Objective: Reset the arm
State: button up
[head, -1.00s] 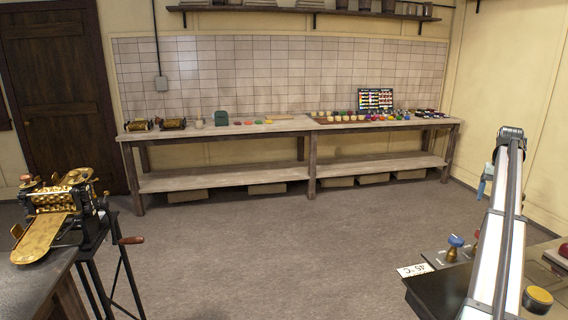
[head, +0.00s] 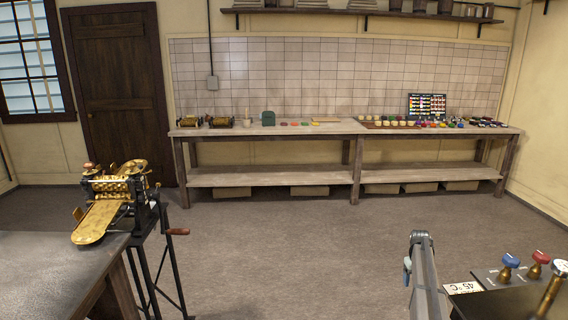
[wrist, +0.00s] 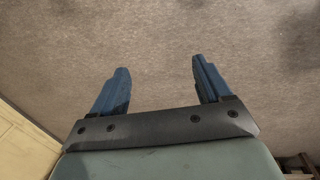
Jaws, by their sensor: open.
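My gripper (wrist: 160,68) is open in the wrist view. Its two blue fingers stand well apart with nothing between them, and only grey-brown floor lies beyond. In the head view my arm rises at the lower right, and a small bluish part beside its upper end looks like part of my gripper; the fingers are not clear there. A brass drop roller (head: 112,200) with a sloping golden tray stands at the left on a black stand, beside the grey table (head: 40,265). My gripper is far from it.
A panel with blue and red knobs (head: 510,262) and a "45 °C" label (head: 463,288) is close right of my arm. A long workbench (head: 280,128) with moulds, small pots and coloured items runs along the tiled wall. The floor (head: 290,245) between is clear.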

jog(key=s+a+f+n, duration=0.1)
jog(key=s+a+f, duration=0.2)
jog(key=a+f, duration=0.4)
jog(key=s+a+f+n, duration=0.1)
jog(key=s+a+f, duration=0.2)
jog(key=a+f, duration=0.4)
jog(key=s+a+f+g, duration=0.2)
jog(key=s+a+f, duration=0.8)
jog(key=s, duration=0.4)
jog(key=s+a+f+m+g+y, duration=0.1)
jog(key=s+a+f, duration=0.1)
jog(key=s+a, duration=0.6)
jog(key=s+a+f+g+y, duration=0.1)
jog(key=s+a+f, duration=0.15)
jog(key=s, duration=0.95)
jog(key=s+a+r+g, duration=0.1)
jog(key=s+a, duration=0.2)
jog(key=s, duration=0.8)
jog(key=s+a+m+g, duration=0.1)
jog(key=s+a+g, duration=0.1)
jog(key=s, duration=0.9)
jog(key=shift+s+a+r, duration=0.15)
jog(key=shift+a+r, duration=0.2)
jog(key=shift+a, duration=0.45)
